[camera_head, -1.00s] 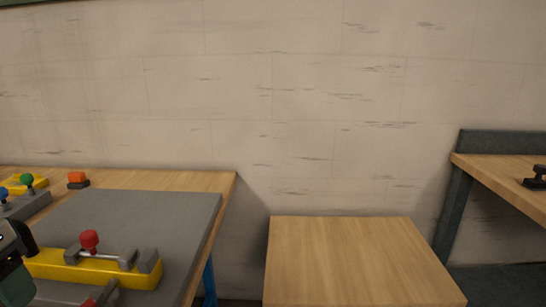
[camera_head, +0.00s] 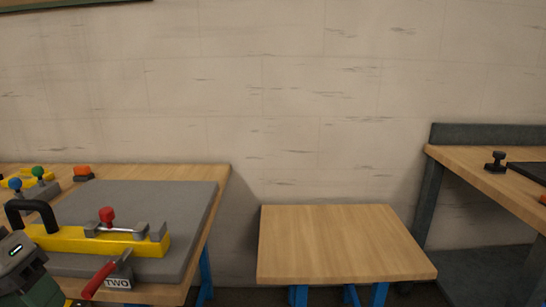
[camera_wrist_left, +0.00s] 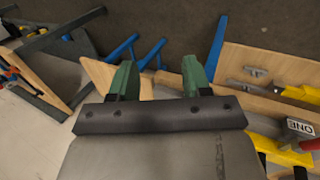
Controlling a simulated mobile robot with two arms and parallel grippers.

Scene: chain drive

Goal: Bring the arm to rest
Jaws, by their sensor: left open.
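My left arm shows at the lower left edge of the head view as a dark and green part (camera_head: 28,275), beside the yellow fixture; its fingertips cannot be made out there. In the left wrist view my left gripper (camera_wrist_left: 158,75) has its two green fingers apart, with nothing between them. My right gripper is in neither view.
A yellow fixture (camera_head: 95,241) with a red knob and black handle sits on a grey mat (camera_head: 180,200) on the left table. A bare low wooden table (camera_head: 340,240) stands mid-view. A bench (camera_head: 470,165) is at right.

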